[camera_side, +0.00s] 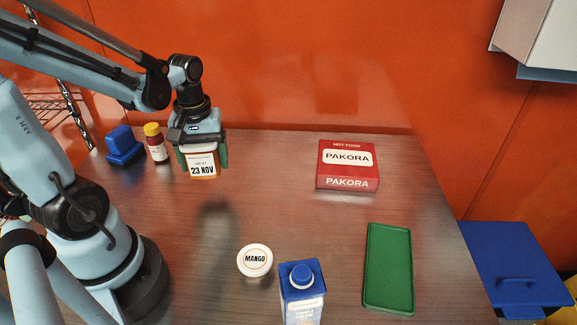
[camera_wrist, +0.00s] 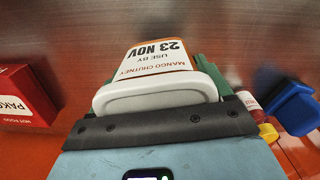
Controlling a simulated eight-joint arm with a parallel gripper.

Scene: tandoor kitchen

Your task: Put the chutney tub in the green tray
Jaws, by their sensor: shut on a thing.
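The chutney tub (camera_side: 202,162) is an orange and white tub with a "23 NOV" label. In the wrist view the tub (camera_wrist: 157,70) also reads "MANGO CHUTNEY". My gripper (camera_side: 203,158) is shut on it, with green fingers at its sides. It holds the tub above the table at the back left, and a shadow falls on the table below. The green tray (camera_side: 388,268) lies at the right of the table, apart from the tub, and looks empty. The tray does not show in the wrist view.
A round white lid marked "MANGO" (camera_side: 255,260) lies front centre. A blue carton (camera_side: 302,290) stands between it and the tray. A red pakora box (camera_side: 348,165) sits at the back right. A yellow-capped bottle (camera_side: 156,144) and a blue object (camera_side: 124,147) are left of my gripper. The table's middle is clear.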

